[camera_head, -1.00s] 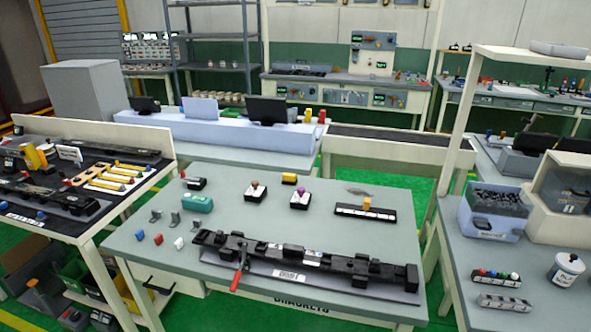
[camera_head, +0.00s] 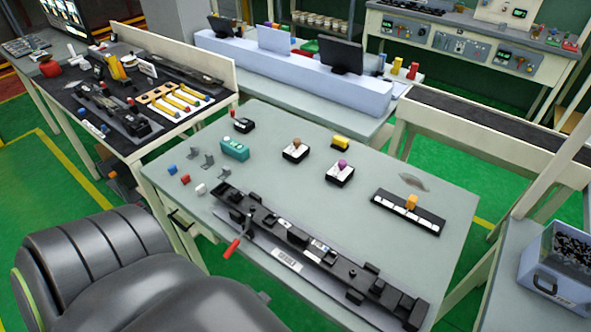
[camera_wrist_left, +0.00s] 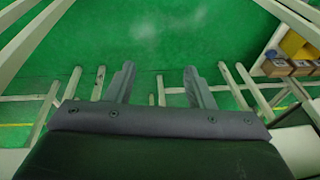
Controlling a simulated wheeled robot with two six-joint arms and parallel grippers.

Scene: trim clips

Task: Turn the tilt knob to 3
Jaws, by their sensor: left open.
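On the grey table (camera_head: 300,200) stand small black boxes with knobs in the head view. One has a brown knob (camera_head: 296,144), one a purple knob (camera_head: 342,163), and one at the back left is a dark box (camera_head: 243,125). A black strip (camera_head: 390,212) with white marks carries an orange block (camera_head: 411,201). I cannot read any label or number, so I cannot tell which is the tilt knob. My left gripper (camera_wrist_left: 158,85) is open and empty above green floor in the left wrist view, away from the knobs. My right gripper is not in view.
A long black fixture (camera_head: 310,245) with a red-handled lever (camera_head: 232,248) lies along the table's front. A teal block (camera_head: 235,149), a yellow block (camera_head: 341,142) and small brackets stand behind it. The middle of the tabletop is clear.

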